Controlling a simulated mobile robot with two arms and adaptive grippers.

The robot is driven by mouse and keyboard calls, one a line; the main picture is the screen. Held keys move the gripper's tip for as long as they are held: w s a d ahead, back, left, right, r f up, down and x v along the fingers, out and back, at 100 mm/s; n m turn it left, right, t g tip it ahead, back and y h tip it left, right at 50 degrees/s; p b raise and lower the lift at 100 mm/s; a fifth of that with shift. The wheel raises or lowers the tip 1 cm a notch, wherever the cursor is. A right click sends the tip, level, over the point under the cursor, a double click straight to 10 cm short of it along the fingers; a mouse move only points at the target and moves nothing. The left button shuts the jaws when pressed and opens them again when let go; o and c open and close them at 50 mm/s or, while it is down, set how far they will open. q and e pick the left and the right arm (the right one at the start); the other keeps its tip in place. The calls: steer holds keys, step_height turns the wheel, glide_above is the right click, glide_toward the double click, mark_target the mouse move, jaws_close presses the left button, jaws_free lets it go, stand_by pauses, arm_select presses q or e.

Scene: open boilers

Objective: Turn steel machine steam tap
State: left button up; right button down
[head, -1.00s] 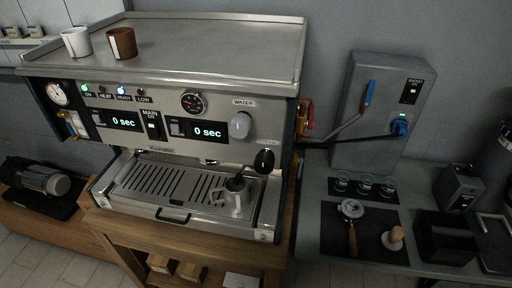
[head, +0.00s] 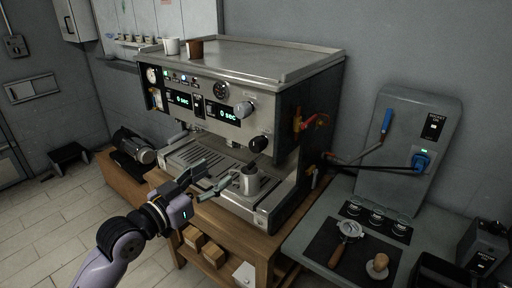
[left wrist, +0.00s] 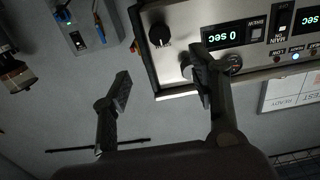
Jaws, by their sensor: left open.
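The steel espresso machine (head: 225,75) stands on a wooden cabinet. Its steam tap, a round black knob (head: 258,143), is at the lower right of the front. The grey water knob (head: 243,110) sits above it. In the left wrist view, which is upside down, the black knob (left wrist: 159,34) shows beyond and between the fingers. The water knob there is partly hidden by one finger. My left gripper (head: 212,178) is open and empty, in front of the machine, left of and below the black knob and not touching it. My right gripper is not in view.
A steel jug (head: 250,182) stands on the drip tray near my left gripper. Red-handled valves (head: 312,121) and hoses are on the machine's right side. A grey wall box (head: 405,145) and a counter with glasses (head: 376,219) are to the right. Floor is free at left.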

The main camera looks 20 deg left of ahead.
mark_target(254, 147)
arm_select(q)
steer(key=p+x, duration=0.4)
steer(key=x, duration=1.3)
steer(key=shift+w, duration=0.15)
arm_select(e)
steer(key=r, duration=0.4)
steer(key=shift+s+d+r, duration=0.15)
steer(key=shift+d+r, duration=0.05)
arm_select(q)
steer(key=shift+c, duration=0.6)
steer(key=c, duration=1)
steer(key=shift+c, duration=0.2)
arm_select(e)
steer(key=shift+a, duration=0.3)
